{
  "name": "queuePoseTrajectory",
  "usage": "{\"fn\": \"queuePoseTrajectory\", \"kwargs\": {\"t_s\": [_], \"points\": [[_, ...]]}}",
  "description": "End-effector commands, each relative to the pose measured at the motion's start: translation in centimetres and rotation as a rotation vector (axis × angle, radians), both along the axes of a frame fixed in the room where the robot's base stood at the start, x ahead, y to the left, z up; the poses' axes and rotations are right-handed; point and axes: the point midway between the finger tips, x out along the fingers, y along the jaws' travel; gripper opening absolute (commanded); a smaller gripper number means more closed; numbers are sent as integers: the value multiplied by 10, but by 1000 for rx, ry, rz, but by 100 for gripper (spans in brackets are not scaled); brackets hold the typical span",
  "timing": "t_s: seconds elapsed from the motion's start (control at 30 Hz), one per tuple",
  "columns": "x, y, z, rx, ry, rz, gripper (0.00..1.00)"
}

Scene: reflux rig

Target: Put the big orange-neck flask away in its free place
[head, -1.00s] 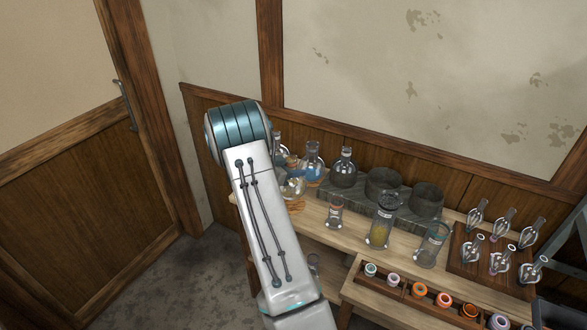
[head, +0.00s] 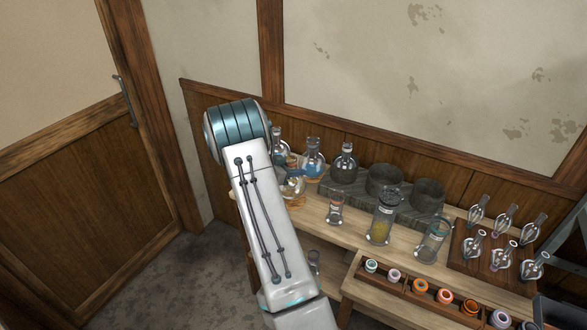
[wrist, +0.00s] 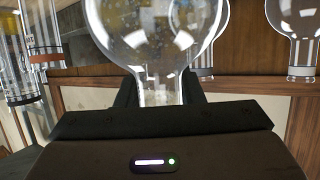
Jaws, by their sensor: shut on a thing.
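In the wrist view my gripper (wrist: 160,105) is shut on the neck of a large round clear flask (wrist: 155,40). The bulb fills the top middle of the picture, and the fingers hide most of the neck, so I cannot see an orange mark. In the head view my arm hides the gripper. A round glass body (head: 293,184) shows just right of the arm, above a tan ring (head: 296,206); I cannot tell if it is the held flask. The grey block behind has two empty round wells (head: 384,180) (head: 428,192); a flask (head: 346,165) stands at its left.
Two flasks (head: 280,146) (head: 312,158) stand at the back left. Glass cylinders (head: 383,217) (head: 434,240) and a small beaker (head: 336,209) stand in front of the block. A dark board (head: 463,252) with several small flasks is at the right, and a low rack (head: 393,290) of coloured rings is in front.

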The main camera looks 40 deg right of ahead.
Motion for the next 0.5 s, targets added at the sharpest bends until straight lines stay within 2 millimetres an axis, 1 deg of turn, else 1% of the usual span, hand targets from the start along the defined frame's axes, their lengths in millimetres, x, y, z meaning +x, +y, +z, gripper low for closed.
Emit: {"fn": "queuePoseTrajectory", "kwargs": {"t_s": [0.2, 0.5], "points": [[0, 0, -15, -1, 2, 1, 0], [0, 0, -15, -1, 0, 0, 0]]}}
